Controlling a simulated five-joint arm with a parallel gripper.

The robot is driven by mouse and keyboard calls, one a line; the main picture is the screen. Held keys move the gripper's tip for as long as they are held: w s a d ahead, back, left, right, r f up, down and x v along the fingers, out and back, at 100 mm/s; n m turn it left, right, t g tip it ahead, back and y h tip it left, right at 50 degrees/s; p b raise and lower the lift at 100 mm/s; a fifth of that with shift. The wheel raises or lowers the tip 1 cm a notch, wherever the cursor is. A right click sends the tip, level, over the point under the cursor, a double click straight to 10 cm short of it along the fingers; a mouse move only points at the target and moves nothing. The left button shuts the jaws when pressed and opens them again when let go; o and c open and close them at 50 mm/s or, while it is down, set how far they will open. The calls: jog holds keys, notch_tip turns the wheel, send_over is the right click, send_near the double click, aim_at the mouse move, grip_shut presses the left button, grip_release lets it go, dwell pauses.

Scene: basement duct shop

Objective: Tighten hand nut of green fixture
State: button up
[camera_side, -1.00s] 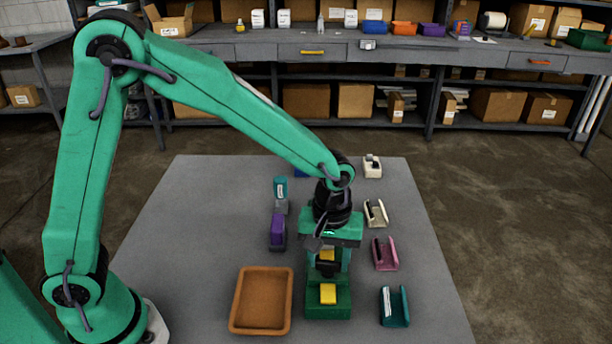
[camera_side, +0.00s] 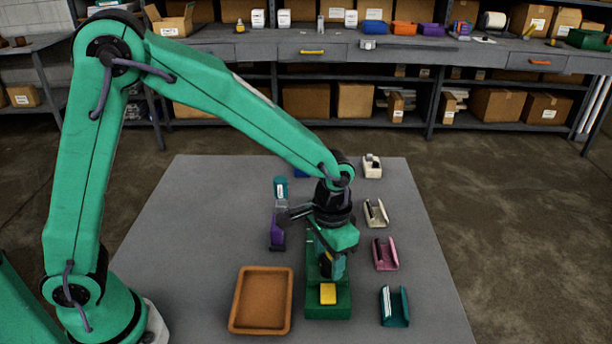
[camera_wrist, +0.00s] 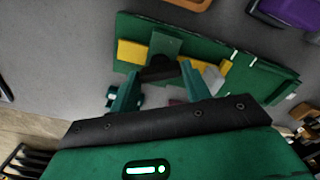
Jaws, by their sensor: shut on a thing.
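The green fixture (camera_side: 315,303) stands on the grey table, with a yellow block (camera_side: 328,293) on its near end. In the wrist view the fixture's green base (camera_wrist: 262,78) runs across the top, with yellow blocks and a grey piece on it. The black hand nut (camera_wrist: 158,69) shows between my fingertips. My gripper (camera_side: 331,268) points down over the fixture and is turned at an angle to it. In the wrist view my gripper (camera_wrist: 160,78) has its two green fingers on either side of the nut, shut on it. The fingers partly hide the nut.
An empty orange-brown tray (camera_side: 236,302) lies left of the fixture. A purple holder (camera_side: 276,238) and a teal one (camera_side: 281,187) stand behind it. Cream (camera_side: 376,213), pink (camera_side: 385,254) and teal (camera_side: 394,308) holders line the right. Table space at left is clear.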

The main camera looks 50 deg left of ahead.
aim_at(328, 261)
jog(key=m, duration=0.5)
jog(key=shift+m, duration=0.4)
jog(key=shift+o, duration=0.2)
jog(key=shift+c, duration=0.2)
jog(key=o, duration=1)
jog(key=shift+r, duration=3.95)
